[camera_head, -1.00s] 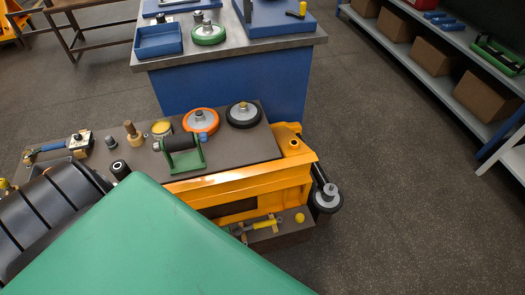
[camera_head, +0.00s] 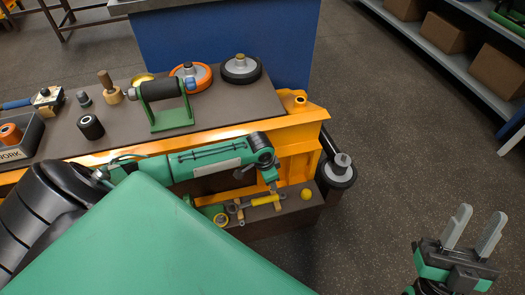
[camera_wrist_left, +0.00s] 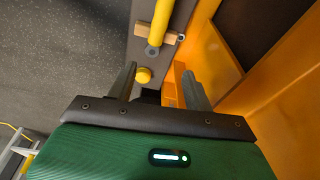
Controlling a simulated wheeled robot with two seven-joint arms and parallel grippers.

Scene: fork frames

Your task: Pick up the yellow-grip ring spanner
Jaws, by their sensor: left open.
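The yellow-grip ring spanner (camera_head: 265,200) lies on small wooden rests on the low brown ledge at the front of the orange cart. In the left wrist view its yellow grip (camera_wrist_left: 162,18) and grey end show beyond the fingers, at the top. My left arm reaches over the ledge from the left; in the head view its hand is close above the spanner and its jaws are hard to make out. In the left wrist view my left gripper (camera_wrist_left: 158,88) is open, with nothing held. My right gripper (camera_head: 479,217) is open and empty, over the floor at right.
A yellow knob (camera_head: 306,194) stands beside the spanner; in the left wrist view it shows near the left finger. The orange cart wall (camera_wrist_left: 270,85) rises close on that view's right. A caster wheel (camera_head: 337,172) is at the cart's right end.

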